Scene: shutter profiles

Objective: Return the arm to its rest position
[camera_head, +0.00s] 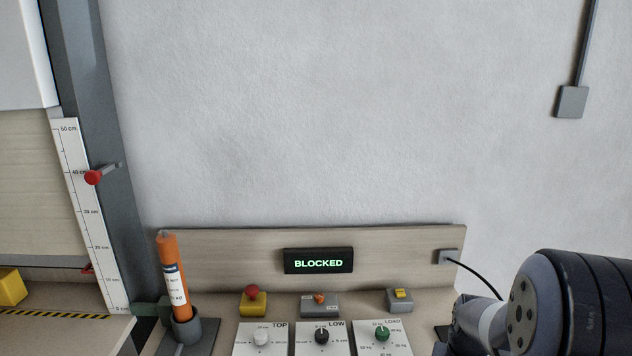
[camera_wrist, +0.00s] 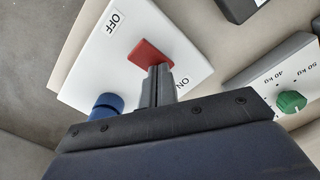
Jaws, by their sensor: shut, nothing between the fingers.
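My arm (camera_head: 560,303) reaches in at the lower right of the head view; its gripper does not show there. In the wrist view my gripper (camera_wrist: 157,82) is shut with nothing between its fingers. Its fingertips are right at a red switch (camera_wrist: 148,53) on a white panel (camera_wrist: 90,68); I cannot tell whether they touch. The panel carries an OFF label (camera_wrist: 113,20) and an ON label (camera_wrist: 183,82). The switch lies between them, and its setting is unclear. A blue knob (camera_wrist: 105,104) is beside the gripper, partly hidden by it.
A display (camera_head: 318,262) reads BLOCKED. In front are a red button (camera_head: 252,291), white TOP (camera_head: 261,339), black LOW (camera_head: 321,337) and green LOAD (camera_head: 381,335) dials. An orange cylinder (camera_head: 171,265) stands in a holder at left.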

